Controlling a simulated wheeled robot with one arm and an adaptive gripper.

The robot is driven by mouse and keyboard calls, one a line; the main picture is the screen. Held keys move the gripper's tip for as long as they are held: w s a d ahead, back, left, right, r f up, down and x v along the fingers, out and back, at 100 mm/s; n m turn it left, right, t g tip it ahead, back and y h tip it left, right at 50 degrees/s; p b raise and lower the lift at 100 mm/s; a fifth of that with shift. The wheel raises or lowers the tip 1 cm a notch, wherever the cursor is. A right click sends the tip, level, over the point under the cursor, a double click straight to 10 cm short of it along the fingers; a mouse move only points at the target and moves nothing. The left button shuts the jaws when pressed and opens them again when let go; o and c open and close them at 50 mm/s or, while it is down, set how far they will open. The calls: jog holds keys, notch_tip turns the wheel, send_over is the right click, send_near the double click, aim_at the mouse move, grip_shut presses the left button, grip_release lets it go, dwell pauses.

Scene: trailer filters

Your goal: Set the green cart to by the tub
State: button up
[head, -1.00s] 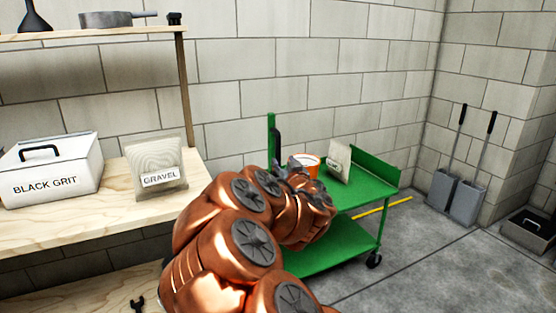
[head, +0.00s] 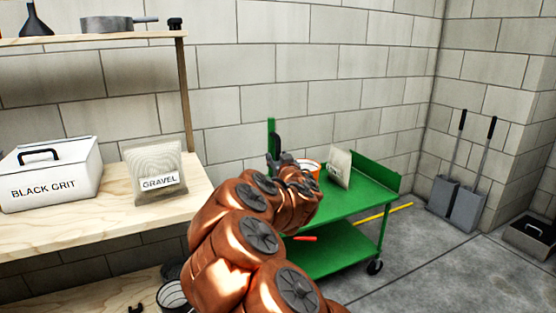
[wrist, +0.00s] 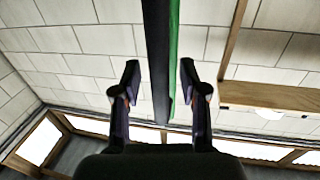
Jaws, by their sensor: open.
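The green cart (head: 345,205) stands against the block wall, right of the wooden bench, with a white-and-orange bucket and a bag on its top shelf. Its upright green post with a dark grip (head: 277,138) rises at its left end. My gripper (head: 272,158) is by this post, partly hidden behind my orange arm. In the wrist view my gripper (wrist: 160,80) is open, with the dark grip (wrist: 158,50) and the green post (wrist: 174,45) running between its fingers, apart from both. I cannot make out a tub for certain.
A wooden bench (head: 80,222) at left holds a white BLACK GRIT box (head: 50,175) and a GRAVEL bag (head: 155,172). Two grey long-handled pans (head: 455,200) lean at the right wall, near a dark tray (head: 530,235). Floor in front right is clear.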

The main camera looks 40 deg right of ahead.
jog(key=shift+c, duration=0.3)
grip_shut()
dwell(0.5)
